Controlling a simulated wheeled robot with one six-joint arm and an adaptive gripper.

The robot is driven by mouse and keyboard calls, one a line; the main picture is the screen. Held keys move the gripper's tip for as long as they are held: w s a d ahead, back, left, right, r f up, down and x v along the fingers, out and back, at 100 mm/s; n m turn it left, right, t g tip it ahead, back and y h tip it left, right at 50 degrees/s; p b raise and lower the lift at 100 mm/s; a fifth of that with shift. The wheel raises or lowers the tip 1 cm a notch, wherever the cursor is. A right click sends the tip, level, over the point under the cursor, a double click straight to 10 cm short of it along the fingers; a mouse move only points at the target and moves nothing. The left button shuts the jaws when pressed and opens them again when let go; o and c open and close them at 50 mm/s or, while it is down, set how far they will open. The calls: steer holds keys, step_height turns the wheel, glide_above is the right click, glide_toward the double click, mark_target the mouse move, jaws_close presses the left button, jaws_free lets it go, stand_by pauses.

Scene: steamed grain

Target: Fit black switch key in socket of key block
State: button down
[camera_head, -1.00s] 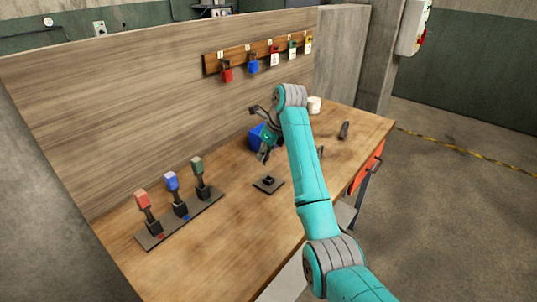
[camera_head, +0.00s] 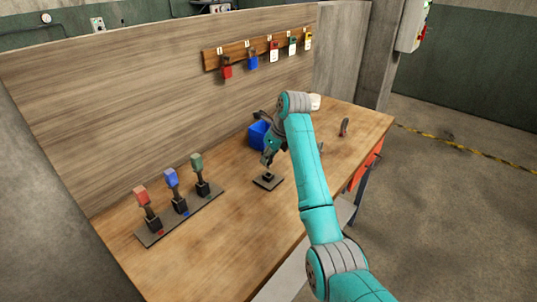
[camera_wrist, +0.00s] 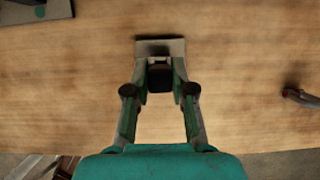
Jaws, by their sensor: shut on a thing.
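The key block (camera_head: 262,184) is a small dark square plate with a dark raised socket, on the middle of the workbench. My gripper (camera_head: 268,161) points down right above it. In the wrist view, my gripper (camera_wrist: 158,92) is shut on a dark piece, the black switch key (camera_wrist: 159,78), between its fingertips. The block's plate (camera_wrist: 160,46) shows just beyond the fingertips. The key and the socket blend together in the dark, so I cannot tell whether the key is in the socket or just over it.
A plate (camera_head: 152,239) with red, blue and green switch keys stands at the left. A blue bin (camera_head: 259,133) is behind my gripper, by the back panel. Padlocks hang on a rack (camera_head: 238,61).

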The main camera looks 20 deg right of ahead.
steer(key=shift+f, duration=2.1)
steer(key=shift+f, duration=0.2)
steer(key=c, duration=0.9)
jaws_free()
steer(key=shift+r, duration=0.1)
